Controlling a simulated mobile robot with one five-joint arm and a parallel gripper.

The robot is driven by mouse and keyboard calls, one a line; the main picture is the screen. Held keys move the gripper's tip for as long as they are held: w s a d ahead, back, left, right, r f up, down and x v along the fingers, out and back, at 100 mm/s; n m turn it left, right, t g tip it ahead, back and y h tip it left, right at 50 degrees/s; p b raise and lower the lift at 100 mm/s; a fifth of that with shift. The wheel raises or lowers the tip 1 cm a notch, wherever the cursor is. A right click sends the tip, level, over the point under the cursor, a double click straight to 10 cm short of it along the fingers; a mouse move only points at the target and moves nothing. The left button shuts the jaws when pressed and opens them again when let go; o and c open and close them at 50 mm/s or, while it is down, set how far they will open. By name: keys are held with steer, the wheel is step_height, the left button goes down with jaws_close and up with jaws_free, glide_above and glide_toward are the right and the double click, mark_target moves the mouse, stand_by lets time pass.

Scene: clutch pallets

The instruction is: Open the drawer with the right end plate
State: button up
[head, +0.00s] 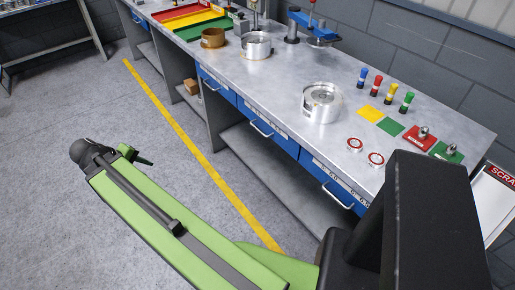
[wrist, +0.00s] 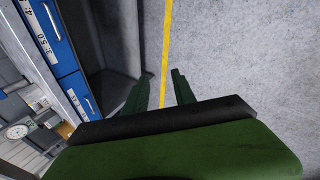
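Each has a pale handle and a label strip, and all look shut. In the wrist view a blue drawer front (wrist: 48,27) bears a label reading about "3.50"; another blue front (wrist: 76,97) is below it. The end plates cannot be read in the head view. My gripper (wrist: 162,92) is open and empty, fingers apart over the floor; in the head view its dark fingers (head: 143,157) are well left of the drawers.
The workbench (head: 290,65) carries a round metal housing (head: 322,102), another metal part (head: 256,46), coloured pads and small coloured cylinders. A lower shelf (head: 265,160) runs beneath the drawers. A yellow line (head: 190,130) crosses open grey floor before the bench.

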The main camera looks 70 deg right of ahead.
steer(key=s+d+f+m+g+h+b, duration=0.1)
steer(key=s+d+f+b, duration=0.1)
steer(key=d+f, duration=0.15)
steer(key=s+d+f+h+b, duration=0.1)
steer(key=s+d+f+b, duration=0.1)
steer(key=d, duration=0.3)
steer(key=m+g+h+b, duration=0.3)
steer(key=g+h+b, duration=0.25)
steer(key=b, duration=0.75)
glide_toward(257, 129)
steer(key=shift+g+y, duration=0.25)
steer(key=b+x, duration=0.1)
steer(key=x, duration=0.2)
steer(key=b+x, duration=0.1)
steer(key=x, duration=0.3)
steer(key=b+x, duration=0.1)
steer(key=x, duration=0.2)
steer(key=shift+w+d+f, duration=0.1)
steer(key=shift+w+d, duration=0.1)
steer(key=shift+d, duration=0.2)
jaws_close()
